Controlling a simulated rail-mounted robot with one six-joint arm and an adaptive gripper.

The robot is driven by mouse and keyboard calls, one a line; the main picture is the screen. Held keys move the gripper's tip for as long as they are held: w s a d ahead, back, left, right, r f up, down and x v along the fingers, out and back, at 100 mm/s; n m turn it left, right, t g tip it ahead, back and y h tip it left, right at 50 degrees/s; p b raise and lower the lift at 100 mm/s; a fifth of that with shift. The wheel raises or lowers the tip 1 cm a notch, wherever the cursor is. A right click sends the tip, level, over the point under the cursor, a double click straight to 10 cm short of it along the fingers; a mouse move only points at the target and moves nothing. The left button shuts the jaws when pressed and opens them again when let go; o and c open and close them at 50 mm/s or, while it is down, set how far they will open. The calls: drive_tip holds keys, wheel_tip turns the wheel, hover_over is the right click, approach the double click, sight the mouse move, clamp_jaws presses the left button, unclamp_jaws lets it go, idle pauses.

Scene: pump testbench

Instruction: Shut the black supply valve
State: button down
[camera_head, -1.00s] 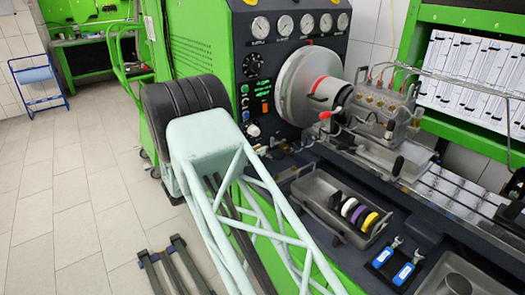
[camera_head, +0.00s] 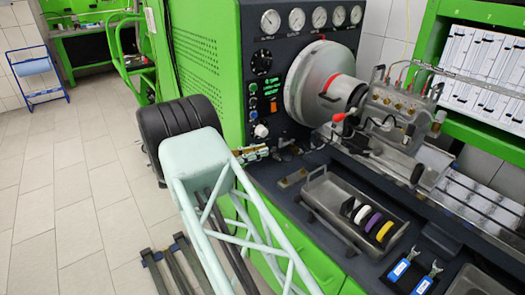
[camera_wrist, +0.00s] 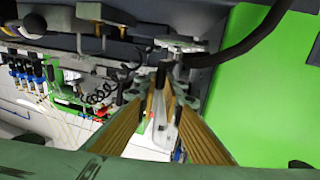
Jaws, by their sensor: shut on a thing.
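In the wrist view, my gripper (camera_wrist: 164,88) has its two gold-padded fingers converged around a small black handle (camera_wrist: 163,70), which I take to be the black supply valve's. The handle stands upright between the fingertips, below a silver fitting (camera_wrist: 180,44). The fingers hide its lower part, so I cannot tell the valve's position. In the head view, small brass-coloured fittings (camera_head: 252,154) show at the bench's left front edge, partly behind my arm. I cannot make out my gripper or the valve clearly there.
A black hose (camera_wrist: 240,42) curves beside the grip in the wrist view. In the head view, a grey tray (camera_head: 318,190) holding coloured rings sits on the bench. A large grey disc (camera_head: 312,85) and a pump block (camera_head: 400,108) stand behind. Two blue-handled wrenches (camera_head: 399,269) lie front right.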

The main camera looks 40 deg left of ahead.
drive_tip(key=c, duration=2.7)
unclamp_jaws()
drive_tip(key=shift+d, duration=0.1)
drive_tip(key=shift+c, duration=0.2)
drive_tip(key=v, duration=1.2)
